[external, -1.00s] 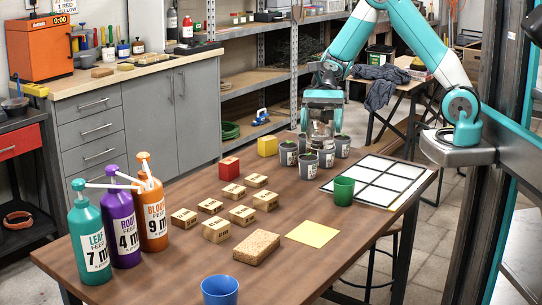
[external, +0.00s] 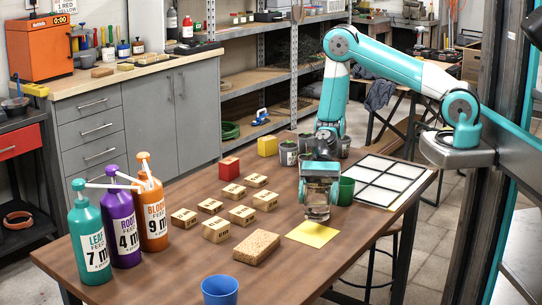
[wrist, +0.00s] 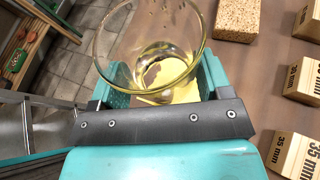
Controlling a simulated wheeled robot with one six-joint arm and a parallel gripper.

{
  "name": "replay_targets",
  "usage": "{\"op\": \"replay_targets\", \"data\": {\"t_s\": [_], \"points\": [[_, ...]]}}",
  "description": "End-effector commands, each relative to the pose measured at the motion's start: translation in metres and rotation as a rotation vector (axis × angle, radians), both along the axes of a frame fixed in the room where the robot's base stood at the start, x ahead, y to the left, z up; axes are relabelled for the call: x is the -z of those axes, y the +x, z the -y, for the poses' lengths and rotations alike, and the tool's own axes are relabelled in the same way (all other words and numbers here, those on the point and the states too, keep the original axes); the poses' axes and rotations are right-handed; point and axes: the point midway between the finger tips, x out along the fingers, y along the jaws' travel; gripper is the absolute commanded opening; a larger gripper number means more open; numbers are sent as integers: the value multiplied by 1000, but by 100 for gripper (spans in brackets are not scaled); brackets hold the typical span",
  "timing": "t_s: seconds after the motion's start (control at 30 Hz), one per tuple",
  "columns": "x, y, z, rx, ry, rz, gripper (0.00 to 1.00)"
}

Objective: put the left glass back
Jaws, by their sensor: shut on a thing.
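My gripper (external: 319,190) is shut on a clear drinking glass (external: 317,212), which hangs upright below the jaws, over or just behind the yellow square (external: 313,234) on the table. In the wrist view the glass (wrist: 150,45) sits between the teal fingers, and yellow shows through its bottom. I cannot tell whether its base touches the table. A green cup (external: 346,190) stands just right of my gripper, partly hidden by it. A blue cup (external: 220,290) stands at the table's front edge.
A sponge block (external: 257,247) lies left of the yellow square. Several wooden blocks (external: 217,230), a red cube (external: 229,168) and a yellow cube (external: 267,146) stand farther left. Three pump bottles (external: 121,230) stand at the left edge. Small pots (external: 288,153) and a white grid panel (external: 385,180) lie behind.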

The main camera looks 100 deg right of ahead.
Motion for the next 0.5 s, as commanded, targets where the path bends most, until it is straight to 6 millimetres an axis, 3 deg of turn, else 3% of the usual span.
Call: {"op": "replay_targets", "data": {"t_s": [0.3, 0.5], "points": [[36, 0, 0, 1, 1, 0, 35], [41, 0, 0, 1, 0, 2, 35]]}}
